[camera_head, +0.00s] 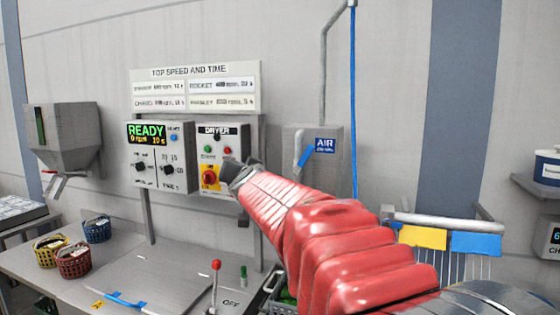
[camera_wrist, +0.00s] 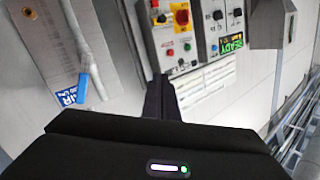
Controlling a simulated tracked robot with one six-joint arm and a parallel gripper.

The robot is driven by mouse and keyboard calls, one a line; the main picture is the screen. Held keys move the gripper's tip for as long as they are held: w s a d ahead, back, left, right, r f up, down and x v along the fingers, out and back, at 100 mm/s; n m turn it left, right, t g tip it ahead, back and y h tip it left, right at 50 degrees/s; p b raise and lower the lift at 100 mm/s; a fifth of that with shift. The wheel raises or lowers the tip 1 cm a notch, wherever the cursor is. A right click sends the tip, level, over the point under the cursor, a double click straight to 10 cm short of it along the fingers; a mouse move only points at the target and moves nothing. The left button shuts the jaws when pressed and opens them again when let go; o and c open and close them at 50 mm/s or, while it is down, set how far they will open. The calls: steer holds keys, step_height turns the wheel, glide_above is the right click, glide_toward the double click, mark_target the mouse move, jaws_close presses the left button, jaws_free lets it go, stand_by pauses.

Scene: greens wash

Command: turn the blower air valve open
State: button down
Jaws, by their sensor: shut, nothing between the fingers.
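The air valve's blue handle (camera_head: 305,157) sits on a grey box (camera_head: 325,175) on the wall, beside a blue AIR label (camera_head: 325,146). The handle tilts, its upper end to the right. In the wrist view the blue handle (camera_wrist: 82,87) and the AIR label (camera_wrist: 66,98) show at the left. My gripper (camera_head: 236,173) is shut and empty, left of the valve, in front of the dryer panel's right edge. In the wrist view its dark fingers (camera_wrist: 160,92) point toward the dryer panel, apart from the handle in that picture.
The dryer panel (camera_head: 222,150) has a red rotary switch on yellow and several buttons. The READY panel (camera_head: 158,152) stands to its left. Below, a red-knobbed lever (camera_head: 215,266) rises from the bench (camera_head: 130,272). Baskets stand at the left. A blue hose (camera_head: 353,100) hangs right of the valve.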

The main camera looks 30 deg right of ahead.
steer(key=s+a+f+n+g+y, duration=0.2)
steer(key=s+a+f+n+y, duration=0.15)
steer(key=s+a+f, duration=0.5)
steer(key=s+a+f+n+g+y, duration=0.2)
steer(key=s+a+f+n+y, duration=0.3)
steer(key=a, duration=0.6)
steer(key=s+a+f+g+h, duration=0.1)
steer(key=s+f+g, duration=0.2)
steer(key=s+f, duration=0.4)
steer(key=s+a+f+g+h, duration=0.1)
steer(key=s+f+g, duration=0.2)
steer(key=s+f, duration=0.5)
steer(key=s, duration=0.7)
steer(key=shift+s+a+f, duration=0.2)
steer(key=shift+s+f, duration=0.1)
